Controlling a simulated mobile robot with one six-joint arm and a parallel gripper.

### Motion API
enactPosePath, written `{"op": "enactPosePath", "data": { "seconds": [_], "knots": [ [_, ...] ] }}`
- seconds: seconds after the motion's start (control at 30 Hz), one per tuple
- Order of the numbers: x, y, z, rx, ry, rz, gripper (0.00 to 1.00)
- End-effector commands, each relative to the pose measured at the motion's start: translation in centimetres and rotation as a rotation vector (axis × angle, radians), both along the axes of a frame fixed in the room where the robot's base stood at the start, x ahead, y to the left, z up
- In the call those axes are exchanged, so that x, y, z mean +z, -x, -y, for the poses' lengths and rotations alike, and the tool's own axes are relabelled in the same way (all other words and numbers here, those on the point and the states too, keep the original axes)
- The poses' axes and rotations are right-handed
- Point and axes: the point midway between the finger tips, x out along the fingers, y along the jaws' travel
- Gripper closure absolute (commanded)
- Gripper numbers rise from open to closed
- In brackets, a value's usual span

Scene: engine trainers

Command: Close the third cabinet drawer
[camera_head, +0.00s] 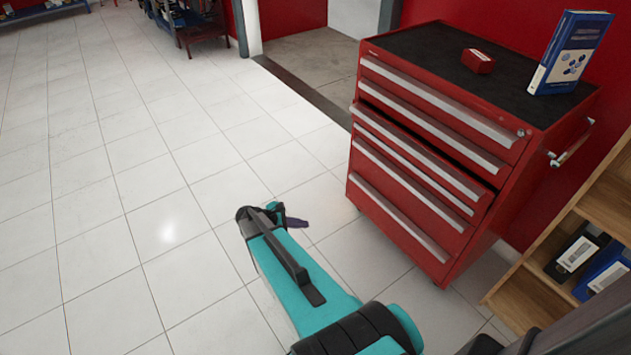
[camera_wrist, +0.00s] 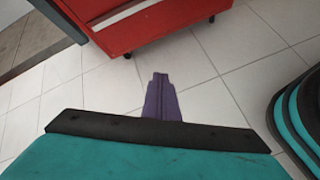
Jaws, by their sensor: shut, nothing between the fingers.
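A red cabinet (camera_head: 480,215) with several drawers with pale handle strips stands at the right in the head view. Its third drawer from the top (camera_head: 420,153) sticks out a little from the front, with a dark gap above it. The other drawers look flush. My gripper (camera_head: 300,222) is left of the cabinet, above the floor and apart from the drawer. In the wrist view its purple fingers (camera_wrist: 162,98) are together and empty. The wrist view shows only the cabinet's lower part (camera_wrist: 150,22); the third drawer is not recognisable there.
A blue book (camera_head: 570,55) stands and a small red box (camera_head: 478,61) lies on the cabinet's black top. A wooden shelf (camera_head: 520,298) with binders is at the right, near the cabinet. The tiled floor left of the cabinet is clear.

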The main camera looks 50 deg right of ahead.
Motion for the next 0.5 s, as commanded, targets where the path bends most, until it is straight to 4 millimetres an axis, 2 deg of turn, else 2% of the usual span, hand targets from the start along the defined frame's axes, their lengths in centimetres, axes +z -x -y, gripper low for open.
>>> {"op": "enactPosePath", "data": {
  "seconds": [0.03, 0.2, 0.33, 0.5],
  "knots": [
    [-1.3, 1.5, -2.6, -0.032, -0.042, 0.023, 1.0],
    [-5.5, 5.8, -10.5, -0.189, -0.182, 0.104, 1.0],
    [-7.9, 9.5, -16.5, -0.324, -0.277, 0.143, 1.0],
    [-9.9, 14.6, -24.1, -0.521, -0.379, 0.167, 1.0]
  ]
}}
